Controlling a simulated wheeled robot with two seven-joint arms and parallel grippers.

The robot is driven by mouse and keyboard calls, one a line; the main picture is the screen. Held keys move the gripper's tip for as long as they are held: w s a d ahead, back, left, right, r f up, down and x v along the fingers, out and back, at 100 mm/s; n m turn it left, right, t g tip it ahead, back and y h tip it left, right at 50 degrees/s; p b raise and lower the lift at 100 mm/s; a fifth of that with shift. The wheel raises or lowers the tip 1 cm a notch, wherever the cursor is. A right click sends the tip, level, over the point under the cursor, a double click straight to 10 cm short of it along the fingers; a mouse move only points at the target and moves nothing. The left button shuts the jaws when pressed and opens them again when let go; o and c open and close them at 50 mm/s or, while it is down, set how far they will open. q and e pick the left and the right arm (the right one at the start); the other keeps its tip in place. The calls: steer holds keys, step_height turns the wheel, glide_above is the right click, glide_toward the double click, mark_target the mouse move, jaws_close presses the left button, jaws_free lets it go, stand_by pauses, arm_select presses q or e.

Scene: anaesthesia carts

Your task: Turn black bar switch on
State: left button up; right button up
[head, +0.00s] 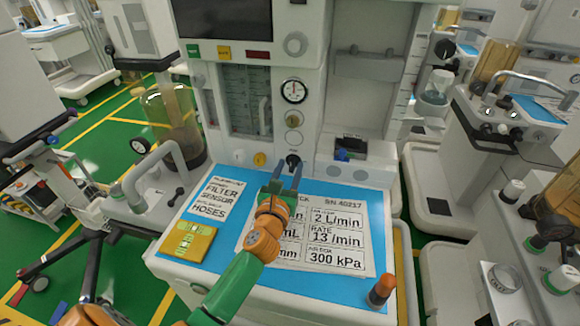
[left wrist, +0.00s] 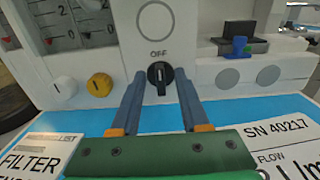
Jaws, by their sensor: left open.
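The black bar switch (head: 293,160) is a round black knob on the front panel of the middle anaesthesia cart. In the left wrist view the switch (left wrist: 160,77) has its bar roughly upright, with a pale mark, just below the word OFF. My left gripper (head: 288,168) is open in front of the switch. In the left wrist view its two blue-grey fingers (left wrist: 160,88) lie one on each side of the switch, with nothing held between them. I cannot tell whether they touch it. My right gripper is not in view.
A white knob (left wrist: 63,88) and a yellow knob (left wrist: 99,86) sit left of the switch. A gauge (head: 293,91) is above it. The blue worktop (head: 345,195) below carries printed sheets, a yellow device (head: 188,241) and an orange-and-grey piece (head: 381,291). Other carts stand on both sides.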

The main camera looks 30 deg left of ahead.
arm_select(q)
steer(key=shift+w+a+f, duration=0.1)
steer(key=shift+w+a, duration=0.05)
steer(key=shift+w, duration=0.25)
steer(key=shift+s, duration=0.15)
steer(key=shift+c, duration=1.3)
jaws_close()
steer(key=m, duration=0.1)
steer(key=m+p, duration=0.2)
steer(key=shift+d+r+m, duration=0.2)
steer(key=shift+d+m, duration=0.05)
steer(key=shift+m, duration=0.05)
steer(key=m+p, duration=0.2)
steer(key=m, duration=0.2)
steer(key=shift+d+f+m, duration=0.1)
steer(key=shift+d+m, duration=0.05)
steer(key=shift+m, duration=0.15)
steer(key=m+p, duration=0.1)
steer(key=m, duration=0.3)
steer(key=shift+d+f+m+p, duration=0.15)
steer(key=shift+f+m+p, duration=0.05)
steer(key=shift+m+p, duration=0.15)
steer(key=m, duration=0.3)
steer(key=m+p, duration=0.1)
steer(key=m, duration=0.1)
steer(key=shift+f, duration=0.25)
